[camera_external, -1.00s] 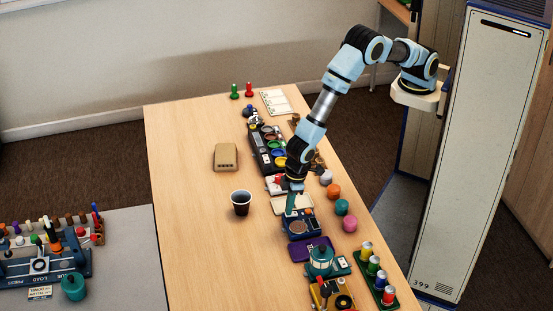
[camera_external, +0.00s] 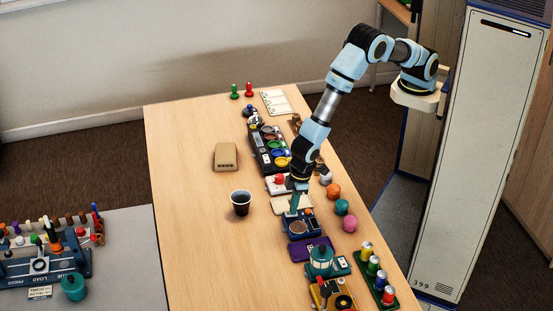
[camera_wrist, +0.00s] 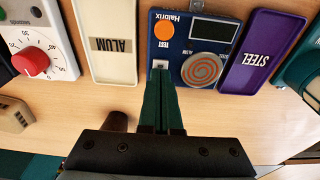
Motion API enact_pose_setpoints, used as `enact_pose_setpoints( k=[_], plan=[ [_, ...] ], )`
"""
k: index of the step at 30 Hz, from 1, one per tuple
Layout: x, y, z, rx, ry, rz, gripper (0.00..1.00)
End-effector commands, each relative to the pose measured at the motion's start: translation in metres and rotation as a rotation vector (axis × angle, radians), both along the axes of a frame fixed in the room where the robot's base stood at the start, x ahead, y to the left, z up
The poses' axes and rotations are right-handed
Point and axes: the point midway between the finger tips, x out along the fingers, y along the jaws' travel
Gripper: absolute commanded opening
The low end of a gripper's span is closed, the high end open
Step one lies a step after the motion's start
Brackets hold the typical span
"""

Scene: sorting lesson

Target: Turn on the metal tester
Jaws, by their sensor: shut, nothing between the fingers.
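The metal tester is a blue box (camera_wrist: 188,17) with an orange round light, a dark display, a grey disc with a red-orange spiral and the word TEST. In the outside view the tester (camera_external: 301,229) stands in the row of devices on the table. A small pale part (camera_wrist: 160,64) sits at its near edge below TEST. My gripper (camera_wrist: 161,74) is shut and empty, its green fingers' tips at this pale part. I cannot tell whether they touch it. In the outside view my gripper (camera_external: 293,210) points down at the tester's left-rear corner.
A cream ALUM tray (camera_wrist: 112,68) and a purple STEEL tray (camera_wrist: 262,40) flank the tester. A white timer with a red knob (camera_wrist: 30,62) is beyond the cream tray. A dark cup (camera_external: 241,204) and a tan box (camera_external: 226,157) stand on the otherwise clear left side.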

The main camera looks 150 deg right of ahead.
Motion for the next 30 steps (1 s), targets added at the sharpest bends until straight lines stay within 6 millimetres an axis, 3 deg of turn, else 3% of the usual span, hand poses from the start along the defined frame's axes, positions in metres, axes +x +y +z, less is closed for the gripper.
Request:
enact_pose_setpoints(
  k=[7, 11, 30],
  plan=[
    [0.000, -0.001, 0.001, -0.001, -0.002, -0.001, 0.00],
    [0.000, 0.000, 0.012, -0.001, -0.002, 0.000, 0.00],
    [-0.012, 0.012, 0.126, -0.001, -0.004, 0.000, 0.00]
  ],
)
